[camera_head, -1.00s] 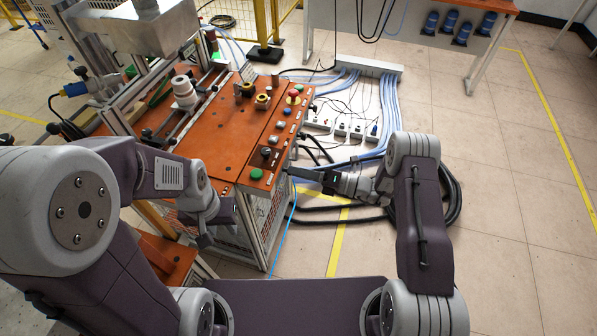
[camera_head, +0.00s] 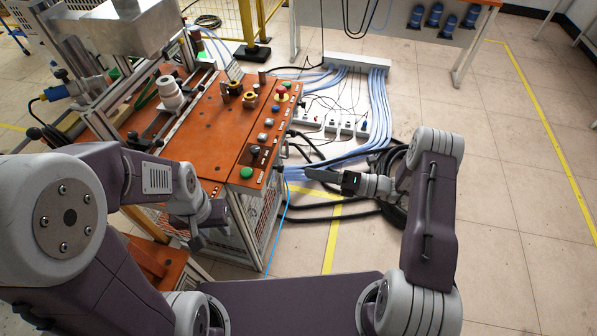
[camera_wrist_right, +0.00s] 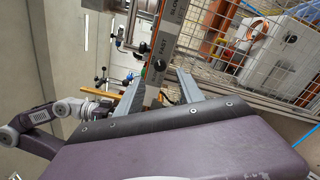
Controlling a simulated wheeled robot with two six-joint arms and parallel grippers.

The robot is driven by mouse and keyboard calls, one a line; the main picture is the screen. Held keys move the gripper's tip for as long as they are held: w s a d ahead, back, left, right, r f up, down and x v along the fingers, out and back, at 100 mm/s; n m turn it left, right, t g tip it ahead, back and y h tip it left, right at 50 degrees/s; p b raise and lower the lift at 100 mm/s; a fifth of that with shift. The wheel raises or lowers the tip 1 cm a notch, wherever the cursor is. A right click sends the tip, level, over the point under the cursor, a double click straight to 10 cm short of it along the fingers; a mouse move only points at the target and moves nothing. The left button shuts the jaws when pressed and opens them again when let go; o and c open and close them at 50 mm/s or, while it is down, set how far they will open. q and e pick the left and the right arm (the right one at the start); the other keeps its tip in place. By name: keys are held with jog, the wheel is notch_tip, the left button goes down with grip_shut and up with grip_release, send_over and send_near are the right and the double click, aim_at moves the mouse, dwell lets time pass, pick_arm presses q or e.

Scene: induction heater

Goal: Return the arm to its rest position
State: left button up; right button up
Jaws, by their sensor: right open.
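My right arm comes in from the lower right in the head view. Its gripper (camera_head: 318,175) is just right of the front edge of the orange control panel (camera_head: 205,130), apart from it in the picture. In the right wrist view, the two grey fingers of this gripper (camera_wrist_right: 160,92) stand apart, with nothing held between them. My left gripper (camera_head: 200,238) hangs low in front of the machine's lower left side in the head view. Its fingers are small and dark, so its opening is unclear.
The panel carries a green button (camera_head: 246,173), a red emergency button (camera_head: 283,94) and several knobs. Open tiled floor (camera_head: 510,200) lies to the right.

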jog(key=shift+s+d, duration=0.2)
jog(key=shift+d, duration=0.35)
